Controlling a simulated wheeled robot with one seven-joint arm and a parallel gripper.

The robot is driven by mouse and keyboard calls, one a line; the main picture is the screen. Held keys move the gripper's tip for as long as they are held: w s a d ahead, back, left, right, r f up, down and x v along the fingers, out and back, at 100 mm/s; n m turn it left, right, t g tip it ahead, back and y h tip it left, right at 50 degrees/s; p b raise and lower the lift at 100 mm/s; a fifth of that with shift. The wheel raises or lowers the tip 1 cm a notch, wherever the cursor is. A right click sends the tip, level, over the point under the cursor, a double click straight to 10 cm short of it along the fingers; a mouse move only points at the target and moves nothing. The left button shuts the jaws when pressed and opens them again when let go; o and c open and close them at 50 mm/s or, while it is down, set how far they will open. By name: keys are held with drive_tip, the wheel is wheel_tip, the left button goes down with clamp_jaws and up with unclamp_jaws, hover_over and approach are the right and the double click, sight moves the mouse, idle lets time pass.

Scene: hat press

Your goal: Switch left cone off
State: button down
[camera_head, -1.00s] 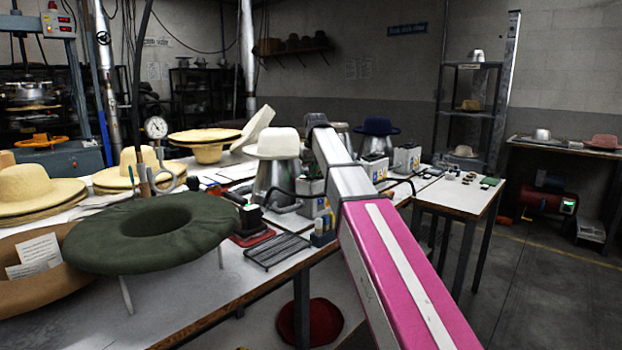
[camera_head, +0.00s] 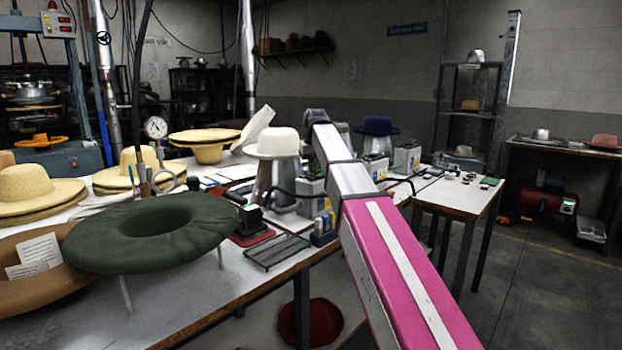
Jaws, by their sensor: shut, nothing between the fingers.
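The left cone (camera_head: 272,186) is a shiny metal cone on the workbench with a white hat (camera_head: 278,143) on top. A grey box (camera_head: 312,188) with a blue and yellow label stands just right of it, partly behind my arm. Another cone further right carries a dark blue hat (camera_head: 377,126). A cone between them is mostly hidden by my arm. My pink and grey arm reaches up from the bottom right, and its far end is just right of the white hat. My gripper is hidden behind it. No switch can be made out.
A dark green ring-shaped brim (camera_head: 188,247) stands on legs at the front left of the workbench (camera_head: 213,298). A wire rack (camera_head: 277,251) lies in front of the left cone. Straw hats (camera_head: 40,184) are at left. More grey boxes (camera_head: 407,158) stand further right. Floor at right is open.

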sight(313, 178)
drive_tip(key=shift+r, duration=2.5)
